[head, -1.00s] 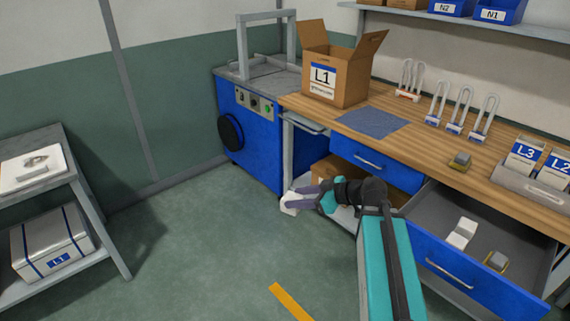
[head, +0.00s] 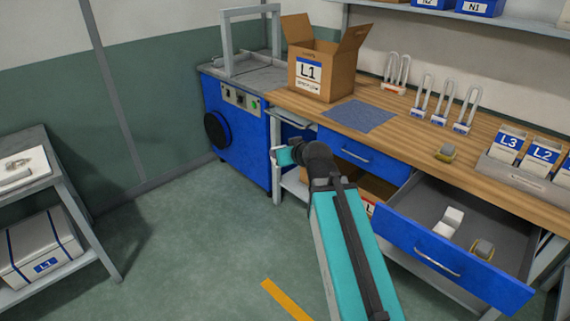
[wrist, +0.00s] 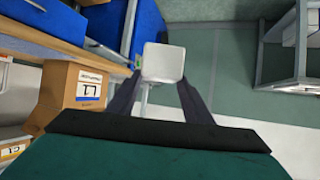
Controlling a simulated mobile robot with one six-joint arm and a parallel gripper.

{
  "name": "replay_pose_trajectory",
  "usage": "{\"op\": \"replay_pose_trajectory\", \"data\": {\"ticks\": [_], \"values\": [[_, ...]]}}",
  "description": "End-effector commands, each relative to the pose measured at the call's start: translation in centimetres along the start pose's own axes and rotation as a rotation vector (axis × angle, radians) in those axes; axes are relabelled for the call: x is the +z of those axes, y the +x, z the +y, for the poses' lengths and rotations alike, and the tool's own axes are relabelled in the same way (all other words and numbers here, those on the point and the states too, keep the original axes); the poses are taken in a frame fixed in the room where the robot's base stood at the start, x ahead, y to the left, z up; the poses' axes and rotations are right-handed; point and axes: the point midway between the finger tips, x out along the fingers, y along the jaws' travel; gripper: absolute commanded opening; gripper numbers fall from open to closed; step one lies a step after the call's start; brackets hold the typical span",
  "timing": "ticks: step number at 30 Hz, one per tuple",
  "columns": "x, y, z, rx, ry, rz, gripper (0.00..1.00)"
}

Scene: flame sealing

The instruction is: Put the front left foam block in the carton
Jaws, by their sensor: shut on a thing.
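My gripper (wrist: 160,82) is shut on a white foam block (wrist: 163,60), with one dark finger on each side of it in the wrist view. In the head view the fingers and block are mostly hidden behind my wrist, left of the bench front. The open carton (head: 318,80), brown with an L1 label and raised flaps, stands on the bench beyond and above my gripper, apart from it. Another white foam block (head: 448,221) lies in the open drawer (head: 425,254).
A grey and yellow item (head: 482,249) lies in the drawer and a similar one (head: 446,153) on the bench. A blue mat (head: 360,116) lies right of the carton. A brown box (wrist: 75,92) sits under the bench.

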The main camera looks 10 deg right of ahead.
Motion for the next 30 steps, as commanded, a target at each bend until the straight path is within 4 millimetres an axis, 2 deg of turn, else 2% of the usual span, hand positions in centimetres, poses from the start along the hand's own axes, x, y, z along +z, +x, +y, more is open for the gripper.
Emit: {"op": "replay_pose_trajectory", "data": {"ticks": [1,6,12,17,30], "values": [[-1.1,0.1,-0.1,0.018,0.006,0.002,0.25],[-4.0,-0.2,-0.3,0.083,0.043,0.002,0.25],[-6.8,-0.8,-0.6,0.137,0.076,0.001,0.25],[-7.5,-1.0,-0.6,0.155,0.086,-0.001,0.25],[-7.5,-1.1,-0.7,0.155,0.087,-0.002,0.25]]}}
